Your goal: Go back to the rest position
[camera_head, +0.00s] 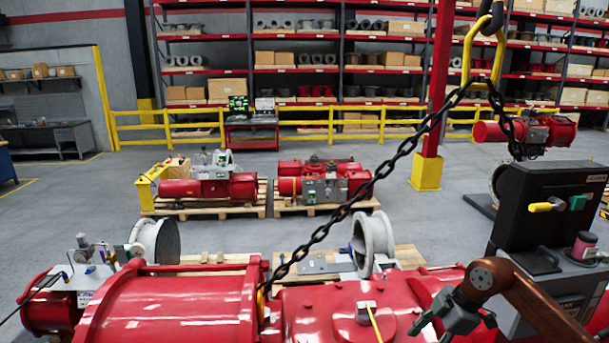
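My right arm comes in at the lower right, and its grey gripper (447,318) is over the right part of the large red valve actuator (170,305). I see no object in this gripper, but its fingers are small and seen at an angle, so I cannot tell how far apart they are or whether they touch the actuator. My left gripper is not in view. A dark chain (345,208) runs from a yellow hook (482,50) at the upper right down to the actuator's middle.
A black machine stand (545,215) with a yellow handle (546,206) is close to my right arm. A grey ring-shaped flange (373,240) stands behind the actuator. More red actuators sit on pallets (210,208) farther back. Grey floor (430,228) is open between them and the stand.

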